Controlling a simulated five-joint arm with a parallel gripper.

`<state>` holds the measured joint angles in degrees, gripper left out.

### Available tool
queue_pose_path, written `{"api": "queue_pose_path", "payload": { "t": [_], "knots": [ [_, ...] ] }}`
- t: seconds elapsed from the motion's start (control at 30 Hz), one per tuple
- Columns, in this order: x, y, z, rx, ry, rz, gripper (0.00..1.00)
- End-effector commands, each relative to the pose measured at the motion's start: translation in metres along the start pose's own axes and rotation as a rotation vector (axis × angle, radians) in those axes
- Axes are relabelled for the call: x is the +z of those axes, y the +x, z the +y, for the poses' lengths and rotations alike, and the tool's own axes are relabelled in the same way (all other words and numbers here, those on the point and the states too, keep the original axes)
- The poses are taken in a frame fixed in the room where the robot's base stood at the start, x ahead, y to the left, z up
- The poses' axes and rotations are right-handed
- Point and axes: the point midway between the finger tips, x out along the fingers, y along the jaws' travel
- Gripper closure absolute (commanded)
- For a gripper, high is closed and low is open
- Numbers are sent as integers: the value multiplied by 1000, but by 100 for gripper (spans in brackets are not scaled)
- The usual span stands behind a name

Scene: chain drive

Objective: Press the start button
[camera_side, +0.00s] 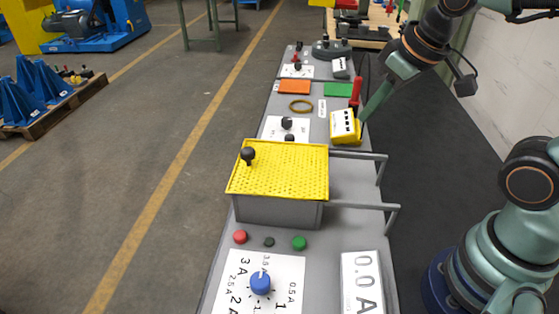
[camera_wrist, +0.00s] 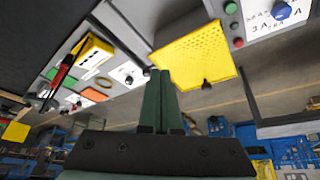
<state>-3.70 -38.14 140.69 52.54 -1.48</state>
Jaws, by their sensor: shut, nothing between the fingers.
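In the side view a green button (camera_side: 299,243) sits on the grey bench panel in front of a yellow perforated cover (camera_side: 290,168). A red button (camera_side: 240,237) and a small black button (camera_side: 269,242) sit to its left. No label says which is start. The wrist view shows the green button (camera_wrist: 230,8), black button (camera_wrist: 234,25) and red button (camera_wrist: 238,42) at the top right. My gripper (camera_side: 364,117) is shut and empty, pointing down beside a yellow meter, well behind the buttons. Its green fingers (camera_wrist: 160,72) are together in the wrist view.
The cover, with a black knob (camera_side: 248,154), and grey rails (camera_side: 365,206) stand between my gripper and the buttons. The yellow meter (camera_side: 345,127) and a red-handled tool (camera_side: 356,90) are close to my fingers. A blue dial (camera_side: 260,282) and display (camera_side: 362,280) lie in front.

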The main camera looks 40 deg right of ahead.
Motion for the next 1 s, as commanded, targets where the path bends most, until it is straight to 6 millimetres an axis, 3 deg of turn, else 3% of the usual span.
{"api": "queue_pose_path", "payload": {
  "t": [0.27,0.6,0.8,1.0],
  "knots": [
    [-3,26,-66,-85,-288,-184,100],
    [14,55,-139,-149,-601,-367,100],
    [22,62,-157,-161,-678,-410,100],
    [23,63,-159,-162,-687,-414,100]
  ]
}}
